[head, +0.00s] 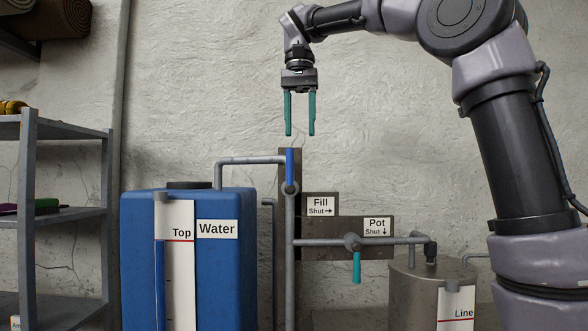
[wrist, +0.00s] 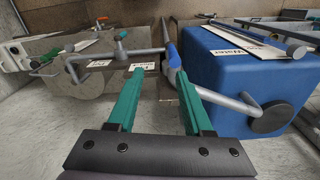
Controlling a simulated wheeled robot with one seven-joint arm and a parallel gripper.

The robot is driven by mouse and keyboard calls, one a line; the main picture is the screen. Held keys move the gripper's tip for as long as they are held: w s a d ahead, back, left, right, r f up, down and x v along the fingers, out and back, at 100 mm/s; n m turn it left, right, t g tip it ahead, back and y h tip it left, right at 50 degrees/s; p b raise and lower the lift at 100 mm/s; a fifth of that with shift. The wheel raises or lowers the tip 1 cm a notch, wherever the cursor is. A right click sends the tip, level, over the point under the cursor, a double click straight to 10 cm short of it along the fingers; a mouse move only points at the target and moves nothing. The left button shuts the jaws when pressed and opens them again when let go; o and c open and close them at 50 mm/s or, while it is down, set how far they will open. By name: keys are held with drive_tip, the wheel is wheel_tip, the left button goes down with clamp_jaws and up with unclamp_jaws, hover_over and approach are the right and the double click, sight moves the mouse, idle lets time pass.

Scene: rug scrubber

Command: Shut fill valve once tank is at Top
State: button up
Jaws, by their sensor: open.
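The fill valve's blue handle (head: 290,165) points straight up from its pivot on the grey pipe; the Fill sign (head: 321,205) beside it has a shut arrow pointing right. The handle also shows in the wrist view (wrist: 173,56), between and beyond my fingertips. The blue water tank (head: 245,270) stands left of the valve. On its gauge, the blue column (head: 159,285) reaches about the red Top line (head: 180,241). My gripper (head: 300,132) is open and empty, fingers pointing down, a little above the blue handle and apart from it.
The pot valve's teal handle (head: 357,268) points down, matching the shut arrow on the Pot sign (head: 377,227). A metal pot (head: 410,290) stands at lower right. A grey shelf (head: 85,215) is at left. A bent grey pipe (head: 250,159) runs from tank to valve.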

sight(290, 183)
drive_tip(key=shift+a+r, duration=0.15)
drive_tip(key=shift+a, duration=0.45)
drive_tip(key=shift+a+r, duration=0.15)
drive_tip(key=shift+a, duration=0.4)
wheel_tip(290, 183, down, 11)
drive_tip(key=shift+r, duration=0.15)
clamp_jaws()
idle(0.7)
